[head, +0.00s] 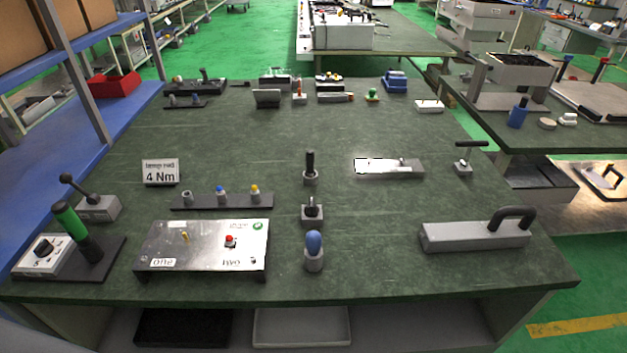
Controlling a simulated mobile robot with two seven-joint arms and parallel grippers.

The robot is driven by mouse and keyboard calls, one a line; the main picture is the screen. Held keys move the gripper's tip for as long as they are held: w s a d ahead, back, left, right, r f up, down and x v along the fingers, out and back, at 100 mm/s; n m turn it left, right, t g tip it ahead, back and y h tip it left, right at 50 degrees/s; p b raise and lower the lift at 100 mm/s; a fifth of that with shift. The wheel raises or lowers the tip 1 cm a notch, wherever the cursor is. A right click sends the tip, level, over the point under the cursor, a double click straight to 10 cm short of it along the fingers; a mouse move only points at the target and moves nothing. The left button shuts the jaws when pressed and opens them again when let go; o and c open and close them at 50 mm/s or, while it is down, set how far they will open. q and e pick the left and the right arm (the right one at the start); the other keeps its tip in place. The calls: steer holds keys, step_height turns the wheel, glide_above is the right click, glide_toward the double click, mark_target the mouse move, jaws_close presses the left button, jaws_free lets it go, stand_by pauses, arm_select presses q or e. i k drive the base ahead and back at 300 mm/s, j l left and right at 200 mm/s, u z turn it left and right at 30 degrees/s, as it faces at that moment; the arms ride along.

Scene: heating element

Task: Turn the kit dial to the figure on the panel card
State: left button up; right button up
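A white card (161,172) stands upright on the green bench at the left and reads "4 Nm" under a smaller line that looks like "lamp red". The kit dial (42,247) is a black knob on a white box at the front left; its setting is too small to read. A green-handled tool (72,222) stands tilted beside it on the black base (95,262). The silver panel (205,245) lies to the right, with a red button (230,241), a small yellow lever (185,236) and a green round mark. Neither gripper is in view.
A black-knobbed lever block (97,207) stands just behind the kit. A dark rail (222,200) with several coloured pegs lies behind the panel. A blue-topped post (314,250) and a grey handled block (475,236) stand to the right.

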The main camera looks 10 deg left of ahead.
mark_target(44, 248)
steer(key=u, duration=2.05)
